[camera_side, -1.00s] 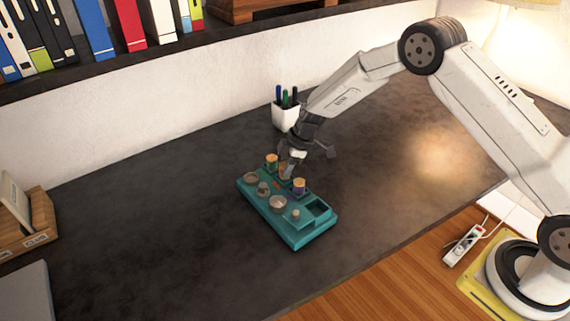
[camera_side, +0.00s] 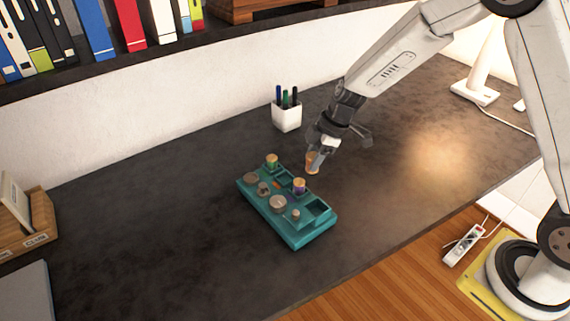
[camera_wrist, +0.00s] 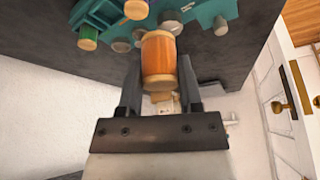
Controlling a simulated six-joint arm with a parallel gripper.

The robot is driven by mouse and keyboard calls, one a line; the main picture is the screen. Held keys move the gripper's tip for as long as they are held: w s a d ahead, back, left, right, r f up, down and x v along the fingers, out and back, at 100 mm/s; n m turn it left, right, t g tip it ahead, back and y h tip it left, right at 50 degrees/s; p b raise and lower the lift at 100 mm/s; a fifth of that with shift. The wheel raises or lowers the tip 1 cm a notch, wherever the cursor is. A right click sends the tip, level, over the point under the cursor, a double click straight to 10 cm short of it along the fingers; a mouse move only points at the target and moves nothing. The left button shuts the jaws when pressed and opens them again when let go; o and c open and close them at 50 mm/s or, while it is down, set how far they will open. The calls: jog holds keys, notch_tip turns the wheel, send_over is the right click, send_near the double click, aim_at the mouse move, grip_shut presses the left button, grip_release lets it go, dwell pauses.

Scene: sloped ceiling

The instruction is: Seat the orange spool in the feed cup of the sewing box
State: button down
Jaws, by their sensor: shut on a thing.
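The orange spool (camera_wrist: 158,62) is between the two fingers of my gripper (camera_wrist: 158,90) in the wrist view, and the gripper is shut on it. In the side view my gripper (camera_side: 318,158) holds the orange spool (camera_side: 311,160) above and behind the right part of the sewing box. The teal sewing box (camera_side: 290,234) lies on the dark desk. A green spool (camera_side: 271,162) and a purple spool (camera_side: 299,187) stand in it, with several round grey and tan pieces. I cannot tell which recess is the feed cup.
A white pen cup (camera_side: 287,117) stands behind the box near the wall. A wooden tray (camera_side: 35,222) is at the far left. A white lamp (camera_side: 480,85) stands at the back right. The desk around the box is clear.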

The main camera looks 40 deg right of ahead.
jog(key=shift+s+d+r, duration=0.1)
jog(key=shift+s+r, duration=0.2)
jog(key=shift+s, duration=0.4)
jog(key=shift+s+d+r, duration=0.1)
jog(key=shift+s+r, duration=0.25)
jog(key=shift+s, duration=0.4)
jog(key=shift+s+d+r, duration=0.1)
jog(key=shift+s+r, duration=0.2)
jog(key=shift+s, duration=0.4)
jog(key=shift+w+a, duration=0.15)
jog(key=shift+a, duration=0.05)
jog(key=w+a+m+t+h, duration=0.1)
jog(key=w+a+m, duration=0.3)
jog(key=w+a, duration=0.1)
jog(key=shift+w+a+r+m, duration=0.15)
jog(key=shift+w+a+m, duration=0.15)
jog(key=shift+a, duration=0.3)
send_over(256, 180)
notch_tip(256, 180, down, 8)
jog(key=shift+f, duration=0.1)
jog(key=shift+w+a+f, duration=0.15)
jog(key=shift+w+f, duration=0.4)
